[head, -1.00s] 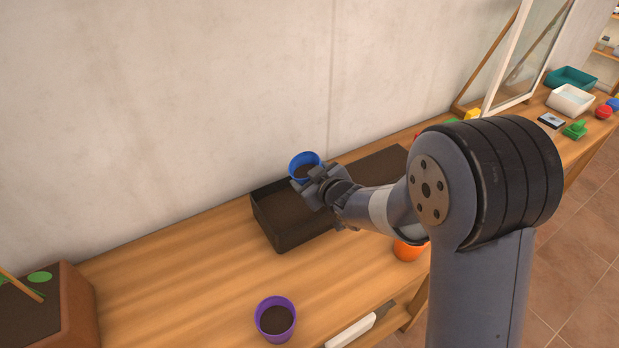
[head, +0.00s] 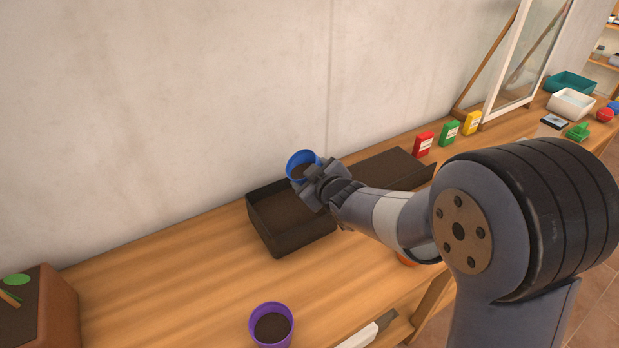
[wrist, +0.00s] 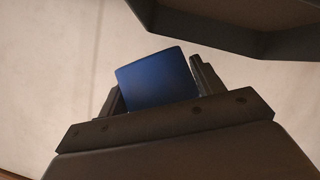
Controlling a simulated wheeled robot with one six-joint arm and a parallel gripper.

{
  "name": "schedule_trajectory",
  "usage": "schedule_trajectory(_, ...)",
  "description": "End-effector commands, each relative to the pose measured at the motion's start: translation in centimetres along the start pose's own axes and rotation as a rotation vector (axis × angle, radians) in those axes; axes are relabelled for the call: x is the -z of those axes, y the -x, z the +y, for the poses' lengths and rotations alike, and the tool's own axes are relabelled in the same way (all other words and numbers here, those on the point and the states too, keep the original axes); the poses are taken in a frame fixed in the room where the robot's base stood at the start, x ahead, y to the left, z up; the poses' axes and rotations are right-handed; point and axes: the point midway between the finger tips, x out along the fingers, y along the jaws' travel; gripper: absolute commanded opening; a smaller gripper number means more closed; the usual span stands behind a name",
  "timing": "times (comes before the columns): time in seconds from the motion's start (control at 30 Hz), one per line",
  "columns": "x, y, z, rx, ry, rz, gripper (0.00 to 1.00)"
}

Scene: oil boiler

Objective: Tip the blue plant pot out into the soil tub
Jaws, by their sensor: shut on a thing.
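The blue plant pot (head: 299,160) is held in my gripper (head: 313,180), above the back part of the black soil tub (head: 270,241). Dark soil shows inside the pot, and the pot leans a little. In the wrist view the blue pot (wrist: 158,79) sits between the two fingers of my gripper (wrist: 160,88), which are shut on it. The tub has dark soil in it, and my gripper and arm hide part of it. A dark edge, probably the tub (wrist: 235,30), crosses the top right of the wrist view.
A purple pot (head: 271,308) with soil stands near the front edge. An orange thing (head: 405,261) is mostly hidden by my arm. Red (head: 424,144), green (head: 449,133) and yellow (head: 472,122) packets stand behind. The wall is close behind the tub.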

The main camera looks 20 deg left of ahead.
Motion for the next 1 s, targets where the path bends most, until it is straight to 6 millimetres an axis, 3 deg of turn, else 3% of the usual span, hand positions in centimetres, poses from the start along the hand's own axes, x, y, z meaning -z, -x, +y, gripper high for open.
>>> schedule_trajectory(1.0,-0.09,-0.12,0.09,-0.027,0.064,-0.006,0.27)
